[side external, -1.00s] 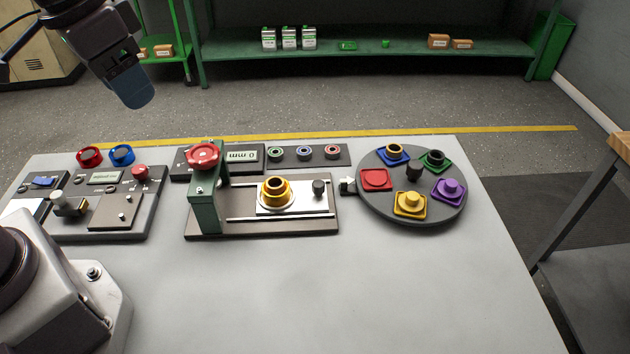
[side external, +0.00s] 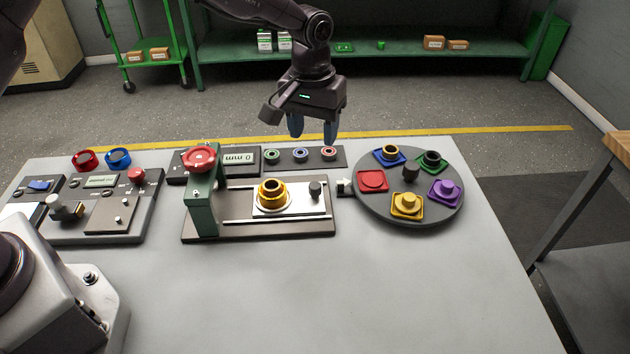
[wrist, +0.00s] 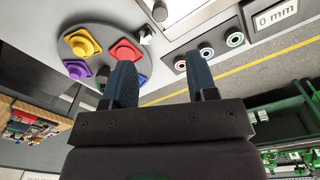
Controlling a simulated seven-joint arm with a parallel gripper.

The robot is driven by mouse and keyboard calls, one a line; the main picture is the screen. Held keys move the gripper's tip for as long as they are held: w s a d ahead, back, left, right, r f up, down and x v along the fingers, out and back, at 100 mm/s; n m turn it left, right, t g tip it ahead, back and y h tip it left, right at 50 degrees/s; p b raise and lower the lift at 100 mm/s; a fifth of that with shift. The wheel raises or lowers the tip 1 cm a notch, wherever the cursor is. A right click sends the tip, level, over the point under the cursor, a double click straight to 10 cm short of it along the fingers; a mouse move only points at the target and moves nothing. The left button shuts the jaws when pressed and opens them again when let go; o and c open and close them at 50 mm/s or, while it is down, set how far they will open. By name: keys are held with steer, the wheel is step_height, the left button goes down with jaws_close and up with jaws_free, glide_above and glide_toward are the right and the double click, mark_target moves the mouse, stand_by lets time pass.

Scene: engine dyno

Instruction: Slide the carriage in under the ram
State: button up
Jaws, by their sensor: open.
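The carriage (side external: 292,208) is a pale plate on two rails, right of the ram frame. It bears a gold ring-shaped part (side external: 272,193) and has a dark knob (side external: 315,190) at its right end. The ram (side external: 203,190) is a green upright press with a red handwheel (side external: 199,158), at the left end of the rails. The carriage stands clear to its right. My gripper (side external: 313,128) is open and empty, pointing down above the back edge of the table, behind the carriage. In the wrist view its two blue fingers (wrist: 160,85) are apart with nothing between them.
A round turntable (side external: 385,213) with several coloured blocks stands right of the rails. A 0 mm display (side external: 239,158) and a strip with three ringed sockets (side external: 300,155) lie behind. A control panel (side external: 100,210) is at left.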

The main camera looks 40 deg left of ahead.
mark_target(314, 185)
step_height(314, 185, down, 13)
steer(key=shift+d+r, duration=0.15)
steer(key=shift+r, duration=0.05)
stand_by(0.3)
jaws_close()
